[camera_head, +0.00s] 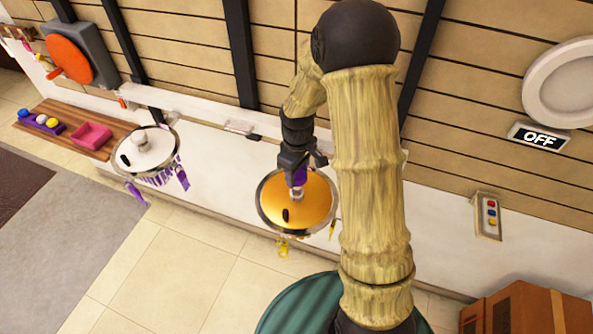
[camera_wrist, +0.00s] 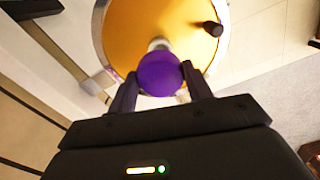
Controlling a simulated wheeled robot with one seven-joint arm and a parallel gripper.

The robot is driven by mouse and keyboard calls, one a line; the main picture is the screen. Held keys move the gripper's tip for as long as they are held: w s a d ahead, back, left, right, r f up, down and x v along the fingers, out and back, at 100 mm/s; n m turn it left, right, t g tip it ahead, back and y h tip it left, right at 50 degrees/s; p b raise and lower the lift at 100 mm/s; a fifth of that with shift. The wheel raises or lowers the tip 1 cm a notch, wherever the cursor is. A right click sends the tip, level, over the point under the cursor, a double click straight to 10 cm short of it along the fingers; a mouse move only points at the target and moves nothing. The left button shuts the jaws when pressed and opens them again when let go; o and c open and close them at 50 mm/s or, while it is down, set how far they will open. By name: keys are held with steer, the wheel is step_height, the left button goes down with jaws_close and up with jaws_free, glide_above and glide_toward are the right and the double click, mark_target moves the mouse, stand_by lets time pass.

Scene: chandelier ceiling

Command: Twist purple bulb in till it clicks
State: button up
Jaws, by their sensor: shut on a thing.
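The purple bulb (camera_wrist: 160,74) is held between the two fingers of my gripper (camera_wrist: 158,88) in the wrist view. Its base meets a pale socket (camera_wrist: 158,44) at the middle of a round golden-orange plate (camera_wrist: 122,22) with a silver rim. In the head view my gripper (camera_head: 300,168) is over that golden plate (camera_head: 310,208), with a bit of the purple bulb (camera_head: 299,177) showing between the fingers. A black knob (camera_wrist: 212,28) stands on the plate. How deep the bulb sits in the socket cannot be told.
A second, white plate (camera_head: 128,153) with purple pendants is at left. Beyond it, a wooden board holds a purple tray (camera_head: 42,124) of balls and a pink box (camera_head: 92,135). An "OFF" sign (camera_head: 539,137) and a button panel (camera_head: 489,215) are at right. A brown box (camera_head: 540,312) sits lower right.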

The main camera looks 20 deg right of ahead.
steer(key=shift+f+b, duration=1.55)
steer(key=shift+f, duration=0.6)
steer(key=shift+w+a+m+b, duration=0.1)
steer(key=shift+m+b, duration=0.2)
steer(key=shift+m, duration=0.9)
steer(key=m, duration=0.4)
steer(key=shift+r, duration=0.1)
steer(key=m+p, duration=0.1)
steer(key=m, duration=0.4)
steer(key=shift+m+p, duration=0.4)
steer(key=shift+m, duration=0.5)
steer(key=o, duration=1.6)
